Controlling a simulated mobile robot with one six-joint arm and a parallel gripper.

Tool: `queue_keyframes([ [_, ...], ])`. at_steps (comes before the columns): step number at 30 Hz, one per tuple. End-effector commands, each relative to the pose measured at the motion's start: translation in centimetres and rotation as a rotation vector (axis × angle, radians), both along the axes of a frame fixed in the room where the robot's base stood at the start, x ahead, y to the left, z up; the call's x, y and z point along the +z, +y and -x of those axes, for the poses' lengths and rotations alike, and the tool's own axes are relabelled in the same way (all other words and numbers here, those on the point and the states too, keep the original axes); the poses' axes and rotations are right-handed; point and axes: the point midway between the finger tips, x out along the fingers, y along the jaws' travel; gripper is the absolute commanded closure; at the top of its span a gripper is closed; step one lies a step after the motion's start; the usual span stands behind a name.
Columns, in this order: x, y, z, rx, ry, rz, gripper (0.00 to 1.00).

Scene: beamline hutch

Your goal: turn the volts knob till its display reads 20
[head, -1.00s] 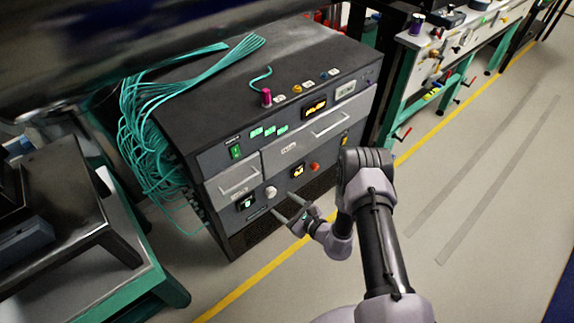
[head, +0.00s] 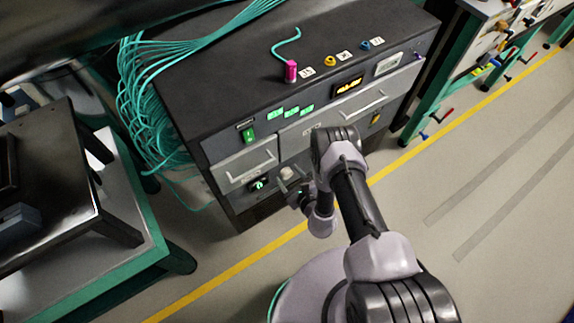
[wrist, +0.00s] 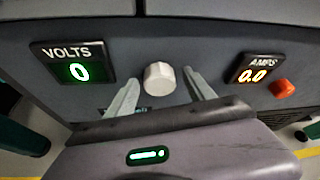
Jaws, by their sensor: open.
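The volts knob (wrist: 159,78) is a pale, ridged dial in the wrist view, on the dark front panel between the volts and amps displays. The green volts display (wrist: 79,72) reads 0. My gripper (wrist: 160,82) is open, with one finger on either side of the knob in the picture; I cannot tell whether the fingers touch it. In the head view, the knob (head: 287,172) shows low on the cabinet front, and my gripper (head: 290,187) is just at it, partly hidden by my arm.
An amber amps display (wrist: 252,75) reads 0.0, with a red-orange knob (wrist: 282,88) beside it. The cabinet (head: 220,80) has drawers and a green switch (head: 248,135) above. Floor is open at the right.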

Motion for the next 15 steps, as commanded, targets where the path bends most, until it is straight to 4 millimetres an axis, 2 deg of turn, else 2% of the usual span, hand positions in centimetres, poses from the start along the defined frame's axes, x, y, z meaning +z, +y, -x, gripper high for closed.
queue_keyframes([
  [10,-0.14,0.13,0.12,0.000,0.000,-0.001,0.40],
  [15,-0.14,0.13,0.11,0.000,0.000,0.000,0.73],
])
